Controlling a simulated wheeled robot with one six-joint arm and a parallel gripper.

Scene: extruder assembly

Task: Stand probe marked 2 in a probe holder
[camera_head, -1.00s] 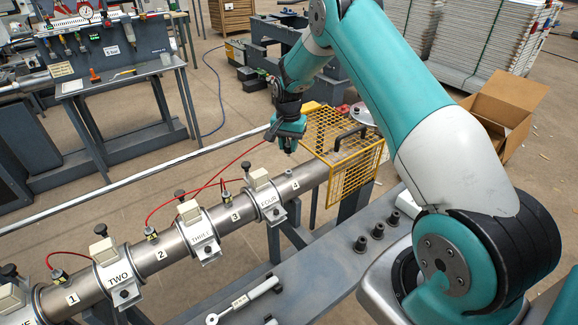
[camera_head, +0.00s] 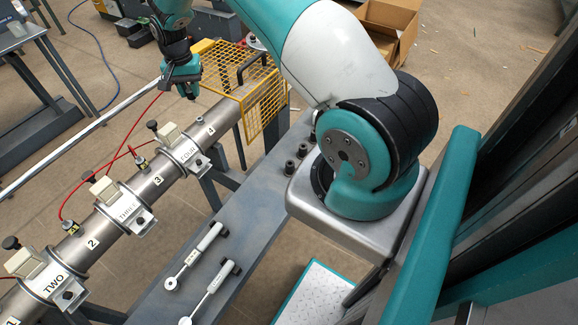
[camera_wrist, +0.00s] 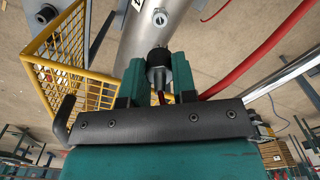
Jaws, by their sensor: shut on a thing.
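My gripper (camera_head: 188,92) is above the far end of the steel barrel (camera_head: 190,135), near the label 4. In the wrist view my gripper (camera_wrist: 158,82) is shut on a dark-collared, metal-ended probe (camera_wrist: 158,57) with a red cable beside it. Its mark cannot be read, and I cannot tell whether it touches the barrel. Another probe (camera_head: 71,227), with a yellow tag and red cable, stands on the barrel by the label 2. A similar probe (camera_head: 140,162) stands by the label 3. Several short black upright sockets, possibly probe holders (camera_head: 290,166), stand on the grey bench (camera_head: 235,205).
A yellow mesh guard (camera_head: 258,95) with a black handle stands at the barrel's far end, close to my gripper. Two white-handled rods (camera_head: 197,255) lie on the bench. Pale clamp blocks (camera_head: 105,188) and black knobs rise along the barrel. The bench between rods and sockets is clear.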

